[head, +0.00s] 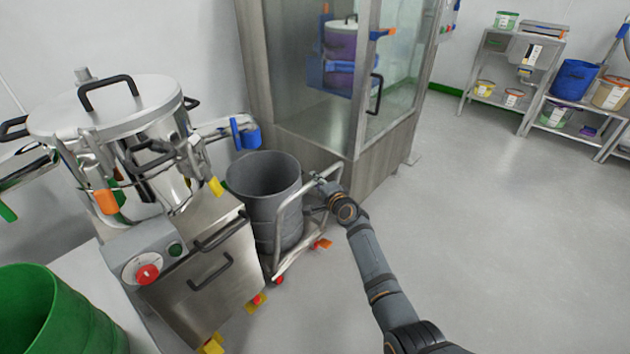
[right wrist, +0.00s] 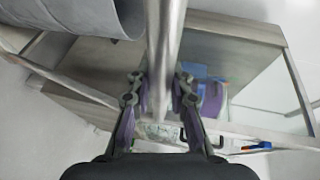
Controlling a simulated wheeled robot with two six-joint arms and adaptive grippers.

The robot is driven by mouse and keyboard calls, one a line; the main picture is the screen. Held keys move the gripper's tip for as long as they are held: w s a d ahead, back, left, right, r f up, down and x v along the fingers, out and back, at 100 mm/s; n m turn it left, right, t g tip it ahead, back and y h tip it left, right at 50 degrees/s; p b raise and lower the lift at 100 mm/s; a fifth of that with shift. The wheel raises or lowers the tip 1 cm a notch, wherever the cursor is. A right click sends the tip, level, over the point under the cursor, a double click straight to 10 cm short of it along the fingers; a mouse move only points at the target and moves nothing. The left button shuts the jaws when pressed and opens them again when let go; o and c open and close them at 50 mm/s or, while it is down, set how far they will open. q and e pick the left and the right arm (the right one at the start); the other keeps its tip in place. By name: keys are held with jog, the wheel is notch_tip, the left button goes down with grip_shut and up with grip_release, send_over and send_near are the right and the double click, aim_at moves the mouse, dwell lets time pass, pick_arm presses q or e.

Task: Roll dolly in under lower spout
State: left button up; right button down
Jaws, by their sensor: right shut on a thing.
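The dolly (head: 327,216) is a pale tubular frame on small casters with red and orange parts. It carries an open grey drum (head: 270,215). It stands between a steel cabinet and a glazed enclosure. My right gripper (head: 325,187) is shut on the dolly's handle bar. In the right wrist view my right gripper (right wrist: 160,90) has one finger on each side of the handle bar (right wrist: 165,40), and the drum rim (right wrist: 85,18) shows at upper left. A pipe end with a blue handle (head: 245,132) projects above the drum's back left; I cannot tell whether it is the lower spout. My left gripper is out of view.
A lidded steel vessel (head: 125,110) sits above the steel cabinet (head: 205,280), left of the dolly. The glazed enclosure (head: 385,165) stands close behind it. A green bin (head: 60,315) is at lower left. Shelves (head: 510,105) stand far right. The floor (head: 500,240) at right is clear.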

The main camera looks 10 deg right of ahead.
jog(key=shift+w+a+r, duration=0.1)
jog(key=shift+r, duration=0.05)
jog(key=c, duration=1.6)
grip_release()
jog(key=o, duration=0.4)
jog(key=shift+w+a, duration=0.1)
jog(key=shift+s, duration=0.25)
jog(key=v, duration=1.1)
jog(key=shift+s, duration=0.35)
